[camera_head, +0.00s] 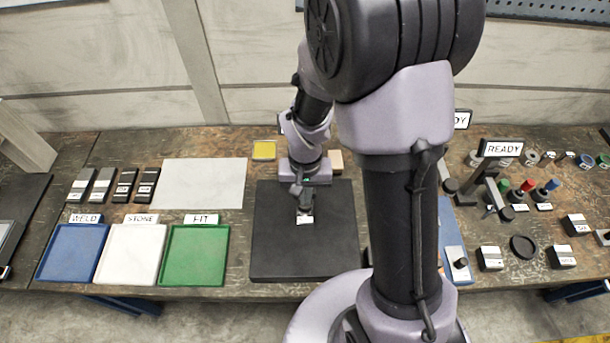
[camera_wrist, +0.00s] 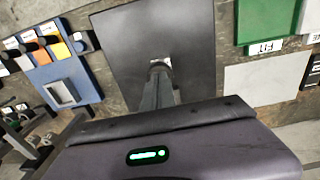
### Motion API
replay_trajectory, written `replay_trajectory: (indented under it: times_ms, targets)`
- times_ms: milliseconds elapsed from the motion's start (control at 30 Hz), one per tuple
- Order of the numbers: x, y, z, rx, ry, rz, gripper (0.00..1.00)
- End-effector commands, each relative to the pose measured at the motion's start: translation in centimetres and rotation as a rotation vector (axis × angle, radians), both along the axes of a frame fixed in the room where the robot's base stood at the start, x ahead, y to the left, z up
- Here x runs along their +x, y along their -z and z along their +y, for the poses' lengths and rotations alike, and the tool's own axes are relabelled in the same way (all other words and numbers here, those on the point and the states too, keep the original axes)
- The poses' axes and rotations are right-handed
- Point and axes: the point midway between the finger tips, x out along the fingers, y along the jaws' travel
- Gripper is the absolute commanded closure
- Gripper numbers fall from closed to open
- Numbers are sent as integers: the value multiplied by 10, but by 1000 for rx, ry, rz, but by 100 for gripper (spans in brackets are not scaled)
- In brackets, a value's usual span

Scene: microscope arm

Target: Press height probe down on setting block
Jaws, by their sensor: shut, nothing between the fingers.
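My gripper (camera_head: 305,208) points down over the black mat (camera_head: 268,262), near its middle. Its fingers are shut. A small dark piece with a white label (camera_head: 304,220) is right at the fingertips; I cannot tell whether they touch. In the wrist view the shut gripper (camera_wrist: 160,66) reaches over the same mat (camera_wrist: 125,40), and a pale bit of the labelled piece (camera_wrist: 168,62) shows beside the tips. It may be the setting block or the height probe; the fingers hide most of it. I cannot pick out the other with certainty.
Blue (camera_head: 72,255), white (camera_head: 131,255) and green (camera_head: 196,258) trays stand at left, with a grey sheet (camera_head: 200,183) behind. My arm hides part of the bench.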

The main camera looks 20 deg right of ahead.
Motion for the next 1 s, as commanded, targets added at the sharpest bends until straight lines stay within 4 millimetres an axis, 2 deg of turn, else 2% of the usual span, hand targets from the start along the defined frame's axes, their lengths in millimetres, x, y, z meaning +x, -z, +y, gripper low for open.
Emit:
replay_trajectory:
  times_ms: [100,500,867,967,1000]
  targets:
    - [0,-18,0,-1,0,-2,100]
    - [0,-63,0,0,0,-1,100]
    - [0,-68,0,0,0,-1,100]
    - [1,-85,0,-1,-1,-5,100]
    - [1,-96,0,0,0,-5,100]
